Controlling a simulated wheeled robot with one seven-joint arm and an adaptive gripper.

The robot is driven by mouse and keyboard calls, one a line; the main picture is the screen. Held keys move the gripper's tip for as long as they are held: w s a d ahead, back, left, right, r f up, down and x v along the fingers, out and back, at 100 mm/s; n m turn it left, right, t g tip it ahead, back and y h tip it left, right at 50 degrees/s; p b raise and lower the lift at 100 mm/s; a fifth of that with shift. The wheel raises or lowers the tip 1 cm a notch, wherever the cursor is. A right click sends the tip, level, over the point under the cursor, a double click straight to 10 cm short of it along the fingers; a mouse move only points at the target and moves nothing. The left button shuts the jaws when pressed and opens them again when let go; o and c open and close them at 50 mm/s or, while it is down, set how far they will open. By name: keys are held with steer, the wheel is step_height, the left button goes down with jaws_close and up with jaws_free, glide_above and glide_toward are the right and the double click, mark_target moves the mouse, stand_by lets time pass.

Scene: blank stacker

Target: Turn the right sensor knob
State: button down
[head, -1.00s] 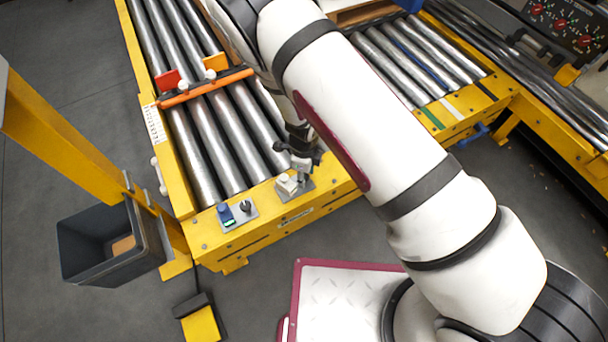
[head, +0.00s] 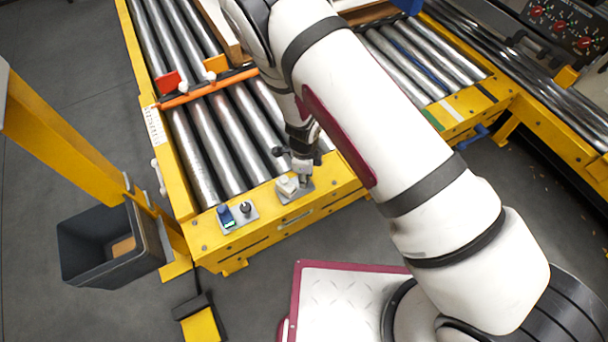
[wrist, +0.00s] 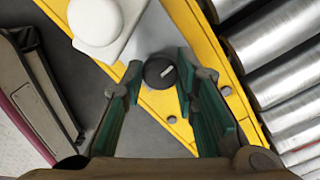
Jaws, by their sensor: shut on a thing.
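The right sensor is a white rounded unit (head: 287,185) on a grey plate at the front edge of the yellow conveyor frame. It also shows at the top left of the wrist view (wrist: 95,20). Its knob (wrist: 160,71), black and round with a pale pointer line, stands beside it, between my fingertips. My gripper (wrist: 158,76) is shut on this knob, with one green-padded finger on each side. In the head view my gripper (head: 304,178) points down at the plate and mostly hides the knob.
Left of it is another plate with a blue sensor (head: 226,214) and a black knob (head: 246,207). Rollers (head: 215,140) lie behind, crossed by an orange bar (head: 205,87). A dark bin (head: 85,250) stands at the left. A panel with red knobs (head: 560,25) is at the upper right.

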steer(key=n, duration=0.9)
steer(key=shift+n, duration=0.4)
steer(key=n, duration=0.4)
steer(key=shift+w+n, duration=0.1)
steer(key=shift+n, duration=0.2)
steer(key=n, duration=0.4)
steer(key=shift+n, duration=0.3)
steer(key=c, duration=1.5)
jaws_free()
steer(key=shift+c, duration=0.2)
steer(key=shift+r, duration=0.15)
